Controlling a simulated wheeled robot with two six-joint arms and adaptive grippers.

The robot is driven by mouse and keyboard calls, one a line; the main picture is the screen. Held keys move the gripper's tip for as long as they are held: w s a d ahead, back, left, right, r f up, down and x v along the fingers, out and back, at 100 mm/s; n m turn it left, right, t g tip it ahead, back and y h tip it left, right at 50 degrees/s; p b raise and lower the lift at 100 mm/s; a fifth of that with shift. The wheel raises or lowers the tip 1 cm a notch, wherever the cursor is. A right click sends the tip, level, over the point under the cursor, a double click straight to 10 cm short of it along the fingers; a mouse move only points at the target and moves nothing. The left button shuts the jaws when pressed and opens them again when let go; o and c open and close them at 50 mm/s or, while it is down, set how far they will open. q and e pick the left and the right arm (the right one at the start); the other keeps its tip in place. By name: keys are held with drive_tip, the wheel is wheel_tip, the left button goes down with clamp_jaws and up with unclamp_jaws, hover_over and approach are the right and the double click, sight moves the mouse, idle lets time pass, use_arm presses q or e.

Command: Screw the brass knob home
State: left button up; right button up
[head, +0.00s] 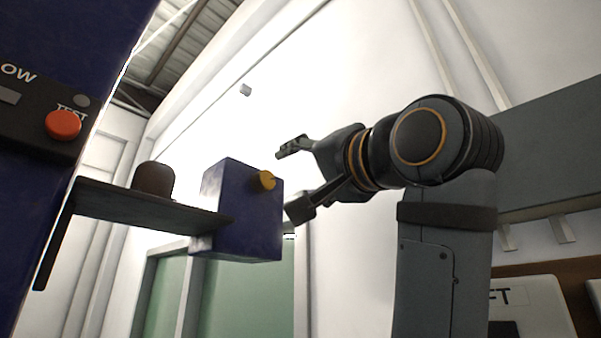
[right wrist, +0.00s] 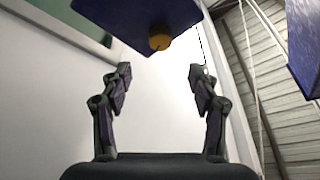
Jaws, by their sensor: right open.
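The brass knob (head: 266,180) sits on the face of a dark blue box (head: 228,205) in the head view. It also shows near the top middle of the right wrist view (right wrist: 160,39), on the blue box (right wrist: 135,14). My right gripper (head: 289,182) is open and empty, its fingers spread just to the right of the knob and apart from it. In the right wrist view the knob lies ahead of the gap between the two fingertips. How far the knob is screwed in I cannot tell. My left gripper is not in view.
A dark shelf (head: 140,207) reaches from a blue panel at the left toward the box and bears a brown rounded object (head: 153,179). A red button (head: 63,125) marked TEST is on that panel. A white box with lettering (head: 530,305) is at lower right.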

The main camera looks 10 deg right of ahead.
sight(268, 179)
drive_tip(key=w+a+r+n+y, duration=0.1)
drive_tip(key=w+n, duration=0.2)
drive_tip(key=w+a+r+n+y, duration=0.1)
drive_tip(key=w+n, duration=0.2)
drive_tip(key=w, duration=0.1)
drive_tip(key=w+a+r+n+y, duration=0.1)
drive_tip(key=w+n+y, duration=0.1)
drive_tip(key=w+n, duration=0.1)
drive_tip(key=shift+w+a+r+n+g, duration=0.2)
drive_tip(key=shift+r+n+g, duration=0.2)
drive_tip(key=shift+w+a, duration=0.2)
drive_tip(key=shift+w, duration=0.15)
drive_tip(key=shift+s, duration=0.15)
drive_tip(key=shift+c, duration=0.5)
drive_tip(key=c, duration=1.1)
drive_tip(key=shift+o, duration=0.2)
